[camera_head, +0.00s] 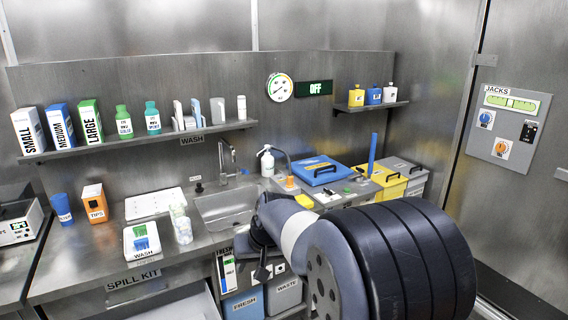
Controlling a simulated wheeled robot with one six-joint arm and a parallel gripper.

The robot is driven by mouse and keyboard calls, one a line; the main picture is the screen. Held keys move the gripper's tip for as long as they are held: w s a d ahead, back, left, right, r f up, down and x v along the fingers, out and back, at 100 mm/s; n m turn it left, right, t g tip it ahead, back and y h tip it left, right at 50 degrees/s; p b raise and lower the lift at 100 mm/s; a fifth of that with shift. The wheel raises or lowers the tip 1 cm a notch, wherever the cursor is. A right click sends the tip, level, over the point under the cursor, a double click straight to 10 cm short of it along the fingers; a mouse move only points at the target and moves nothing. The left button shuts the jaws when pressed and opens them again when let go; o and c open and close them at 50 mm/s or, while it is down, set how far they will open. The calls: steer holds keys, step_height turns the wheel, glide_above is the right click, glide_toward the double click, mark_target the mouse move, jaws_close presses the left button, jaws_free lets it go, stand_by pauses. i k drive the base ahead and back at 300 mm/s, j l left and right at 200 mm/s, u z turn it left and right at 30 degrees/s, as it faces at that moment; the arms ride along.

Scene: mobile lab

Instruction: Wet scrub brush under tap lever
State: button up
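The metal tap (228,158) rises at the back of the sink (212,208) in the steel counter. A small fitting that may be its lever stands just right of the spout, too small to tell. I cannot clearly make out a scrub brush. My gripper (262,268) is a dark shape at the counter's front edge, right of and in front of the sink. My arm hides part of it, and whether its fingers are open or shut does not show.
A white pump bottle (267,162) stands right of the tap. A blue case (318,172) and yellow bin (385,182) are farther right. A shelf (160,138) with boxes and bottles runs above. My arm fills the lower right.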

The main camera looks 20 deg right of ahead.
mark_target(237, 169)
steer(key=i+l+z, duration=0.15)
steer(key=i, duration=0.3)
steer(key=i+l+z, duration=0.15)
steer(key=i, duration=0.25)
steer(key=i+l+z, duration=0.15)
steer(key=i, duration=0.3)
steer(key=i+l+u, duration=0.3)
steer(key=i, duration=0.25)
steer(key=i+l+u, duration=0.3)
steer(key=i, duration=0.2)
